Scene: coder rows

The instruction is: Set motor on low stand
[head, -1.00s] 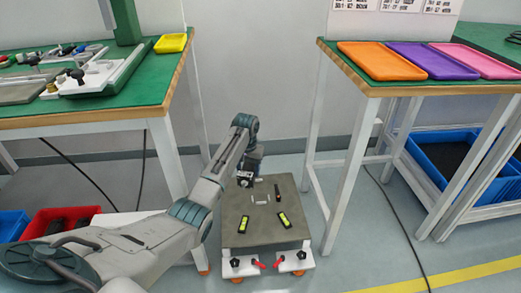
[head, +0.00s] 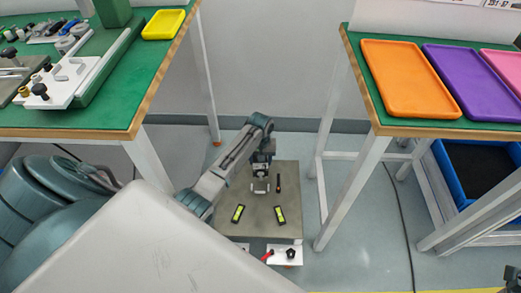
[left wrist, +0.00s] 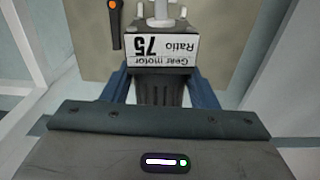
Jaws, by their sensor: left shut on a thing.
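My left gripper (head: 263,158) is over the far part of the low stand (head: 258,226), a square grey-brown plate on a white base. It is shut on a dark gear motor, whose white label reading "Gear motor Ratio 75" (left wrist: 162,48) shows in the left wrist view. The blue fingers are on either side of the motor's dark body (left wrist: 160,88). The stand's top (left wrist: 85,45) shows behind it. A pale fitting (head: 260,187) shows on the plate just in front of the motor. I cannot tell whether the motor touches the plate. My right gripper does not show clearly.
On the stand lie two black and yellow-green items (head: 238,213) (head: 280,214) and a dark handled tool (head: 278,183). Green-topped tables stand left (head: 110,115) and right (head: 355,75). The right one holds an orange tray (head: 405,80). A cable runs along the floor.

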